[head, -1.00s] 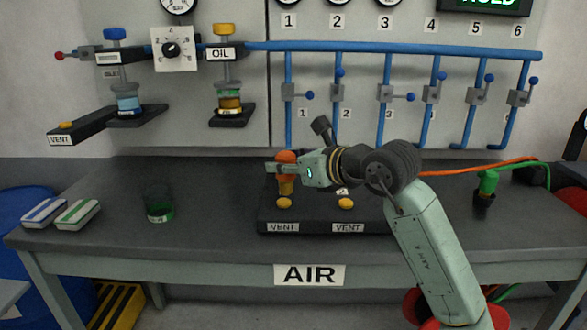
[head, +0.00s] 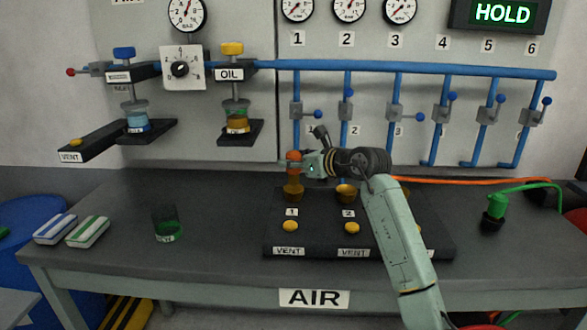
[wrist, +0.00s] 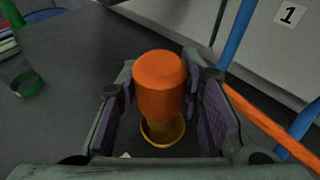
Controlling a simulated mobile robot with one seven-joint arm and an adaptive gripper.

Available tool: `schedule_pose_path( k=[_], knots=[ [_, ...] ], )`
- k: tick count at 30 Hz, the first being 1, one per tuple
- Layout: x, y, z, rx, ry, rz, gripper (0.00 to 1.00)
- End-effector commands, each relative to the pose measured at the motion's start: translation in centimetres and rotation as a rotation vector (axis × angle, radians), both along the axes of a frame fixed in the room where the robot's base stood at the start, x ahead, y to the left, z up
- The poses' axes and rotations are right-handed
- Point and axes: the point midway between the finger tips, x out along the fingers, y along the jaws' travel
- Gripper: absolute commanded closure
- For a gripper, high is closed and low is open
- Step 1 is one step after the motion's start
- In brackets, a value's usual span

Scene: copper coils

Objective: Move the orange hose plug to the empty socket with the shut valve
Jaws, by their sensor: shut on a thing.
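The orange hose plug (head: 293,166) is between the jaws of my gripper (head: 303,164), which is shut on it. The plug stands upright in line with brass socket 1 (head: 293,191) on the black block. The wrist view shows the orange plug (wrist: 160,85) between both fingers, with the brass ring (wrist: 162,133) right under it. I cannot tell how deep the plug sits. Socket 2 (head: 346,193) looks empty. Valve 1's lever (head: 317,114) points sideways across its pipe; valve 2's lever (head: 348,92) points up. Socket 3 is mostly hidden by my arm.
A green plug (head: 497,206) stands on the right of the bench with a green hose. The orange hose (head: 460,181) runs along the back. Yellow vent buttons (head: 290,226) front the block.

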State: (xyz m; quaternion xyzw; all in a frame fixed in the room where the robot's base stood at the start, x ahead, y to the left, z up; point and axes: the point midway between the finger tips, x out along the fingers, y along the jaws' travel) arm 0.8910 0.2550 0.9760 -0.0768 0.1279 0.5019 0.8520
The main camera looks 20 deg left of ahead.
Motion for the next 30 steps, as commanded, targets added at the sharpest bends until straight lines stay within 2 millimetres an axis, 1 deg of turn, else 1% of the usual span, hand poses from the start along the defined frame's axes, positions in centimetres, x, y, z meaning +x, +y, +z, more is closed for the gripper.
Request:
schedule_pose_path(
  k=[2,3,6,9,17,25,26,30],
  knots=[
    [0.8,0.5,0.0,0.002,0.003,0.000,0.99],
    [0.7,0.3,-0.9,0.002,0.004,0.001,0.99],
    [0.6,0.3,-2.4,0.003,0.004,0.000,0.99],
    [0.6,0.3,-3.3,0.003,0.001,-0.001,0.99],
    [0.6,0.3,-3.6,0.001,0.000,0.000,0.99],
    [0.6,0.2,-4.4,0.001,0.000,0.000,0.99],
    [0.6,0.3,-4.3,0.000,0.001,0.000,0.65],
    [0.6,0.3,-4.3,0.000,0.001,0.000,0.56]
  ],
)
